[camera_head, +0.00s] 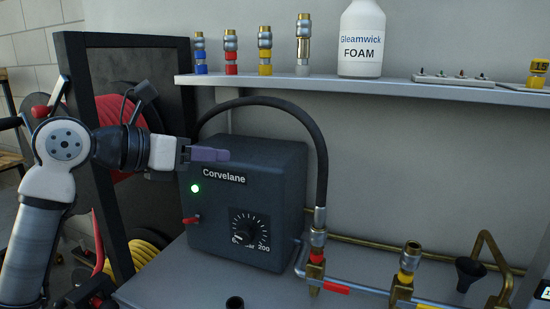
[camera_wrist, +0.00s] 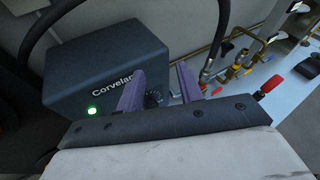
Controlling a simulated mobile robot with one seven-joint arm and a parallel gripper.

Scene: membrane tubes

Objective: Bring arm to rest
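My gripper (camera_head: 226,155) is at the left of the head view, with its purple fingers in front of the upper left part of the dark Corvelane box (camera_head: 270,170). I cannot tell whether it touches the box. In the wrist view my gripper (camera_wrist: 160,84) shows two purple fingers apart, with nothing held between them. The box (camera_wrist: 85,65) with its lit green lamp lies beyond the fingers there, and the left finger partly covers its label and dial.
A black hose (camera_head: 318,150) arches from behind the box to a coupling on the bench pipework (camera_head: 350,288). A shelf (camera_head: 400,90) above holds several fittings and a white FOAM bottle (camera_head: 361,40). A dark frame with a red hose reel (camera_head: 112,110) stands at left, close to my arm.

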